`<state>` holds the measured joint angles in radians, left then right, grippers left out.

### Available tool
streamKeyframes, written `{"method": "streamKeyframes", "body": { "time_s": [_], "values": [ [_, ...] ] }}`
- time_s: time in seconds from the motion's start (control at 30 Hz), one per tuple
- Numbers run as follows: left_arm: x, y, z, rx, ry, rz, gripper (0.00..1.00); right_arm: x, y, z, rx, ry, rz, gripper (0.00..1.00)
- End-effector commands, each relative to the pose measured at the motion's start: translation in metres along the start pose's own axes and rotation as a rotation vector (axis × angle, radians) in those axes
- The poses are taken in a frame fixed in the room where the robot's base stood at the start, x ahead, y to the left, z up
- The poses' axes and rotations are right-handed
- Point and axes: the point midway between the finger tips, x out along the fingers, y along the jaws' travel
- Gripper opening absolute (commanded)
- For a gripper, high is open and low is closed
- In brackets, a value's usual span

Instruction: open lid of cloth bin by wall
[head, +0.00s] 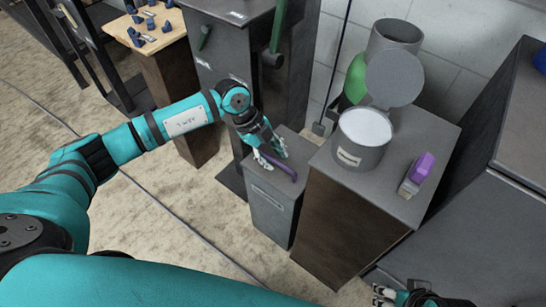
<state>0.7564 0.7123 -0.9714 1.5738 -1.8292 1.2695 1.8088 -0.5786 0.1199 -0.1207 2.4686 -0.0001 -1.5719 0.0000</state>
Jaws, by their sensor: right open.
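A grey bin (268,209) with a pale label on its front stands on the floor, left of a dark cabinet. Its flat grey lid (295,149) looks closed. A curved purple handle (282,173) lies along the lid's front. My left gripper (272,160) points down over the lid, right at the handle. Its fingers look somewhat apart, but whether they touch or hold the handle cannot be told. My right gripper (383,297) is open at the bottom edge, partly cut off and away from the bin.
A tall grey cabinet (235,60) stands behind my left gripper. Floor in front of the bin is clear.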

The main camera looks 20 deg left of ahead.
Motion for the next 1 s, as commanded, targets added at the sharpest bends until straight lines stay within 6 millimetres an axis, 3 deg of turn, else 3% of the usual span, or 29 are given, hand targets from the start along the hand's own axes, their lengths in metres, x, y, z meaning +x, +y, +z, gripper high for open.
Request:
{"method": "streamKeyframes", "body": {
  "time_s": [0.33, 0.6, 1.0],
  "values": [
    [0.0037, 0.0, -0.0002, 0.0, 0.0, 0.0, 0.35, -0.0031, 0.0003, 0.0002, 0.0, 0.001, 0.001, 0.66],
    [0.0035, 0.0, -0.0001, 0.0, 0.0, 0.0, 0.0, -0.003, 0.0002, 0.0003, 0.0, 0.001, 0.001, 0.66],
    [0.0031, -0.0001, 0.0001, 0.0, 0.0, 0.0, 0.0, -0.003, 0.0001, 0.0003, 0.0, 0.001, 0.0, 0.66]
  ]
}}
